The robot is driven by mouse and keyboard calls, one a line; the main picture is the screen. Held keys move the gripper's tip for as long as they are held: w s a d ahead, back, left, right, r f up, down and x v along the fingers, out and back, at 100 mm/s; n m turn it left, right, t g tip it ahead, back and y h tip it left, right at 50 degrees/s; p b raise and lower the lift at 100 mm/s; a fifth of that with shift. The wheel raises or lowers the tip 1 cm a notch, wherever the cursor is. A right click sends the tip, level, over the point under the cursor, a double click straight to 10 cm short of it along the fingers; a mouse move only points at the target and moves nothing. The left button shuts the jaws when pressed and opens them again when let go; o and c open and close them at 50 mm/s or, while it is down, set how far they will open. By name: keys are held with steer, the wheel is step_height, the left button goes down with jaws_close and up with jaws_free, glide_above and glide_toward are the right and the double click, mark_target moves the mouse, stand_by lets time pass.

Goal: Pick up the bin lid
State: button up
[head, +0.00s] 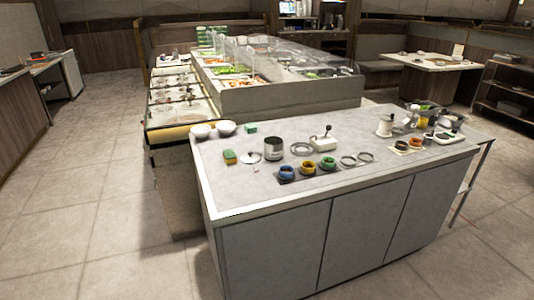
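A round, flat, pale metal lid with a small dark knob (251,158) lies on the grey counter (235,190), near its left end. I take it to be the bin lid. A cylindrical steel bin with a dark top (273,149) stands just right of it; whether its top is open is too small to tell. A yellow and green sponge-like block (230,157) sits close on the lid's left. My gripper is not in view, and nothing in view touches the lid.
Right of the bin are a metal ring (301,149) and a white box with a black lever (323,143). Blue (287,171), orange (308,168) and green (328,163) ringed wells line the front. White bowls (226,128) stand behind. The counter's front left is clear.

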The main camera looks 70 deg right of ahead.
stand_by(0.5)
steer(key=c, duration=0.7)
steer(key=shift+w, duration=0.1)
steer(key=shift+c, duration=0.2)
